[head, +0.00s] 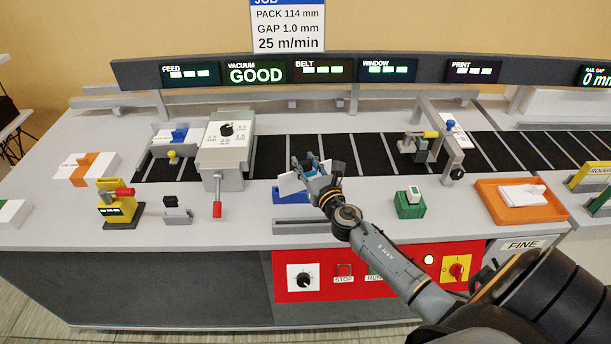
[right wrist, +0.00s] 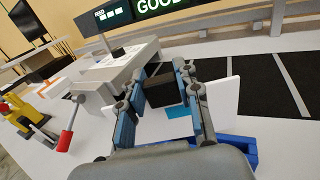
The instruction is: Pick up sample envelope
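The sample envelope appears to be the thin white card (head: 291,183) at the front middle of the worktop, over a blue holder (head: 290,198). In the right wrist view the white card (right wrist: 229,98) stands partly hidden behind my fingers, showing on both sides of them. My right gripper (head: 311,166) reaches in from the lower right and is at the card. In the right wrist view its two blue-padded fingers (right wrist: 165,88) are apart. I cannot tell whether either touches the card. My left gripper is not in view.
A dark belt (head: 273,157) runs behind. A grey feeder with a red-handled lever (head: 217,208) stands to the left. A green block (head: 410,207) and an orange tray (head: 487,204) with white items stand to the right. A red control panel (head: 372,262) is on the front.

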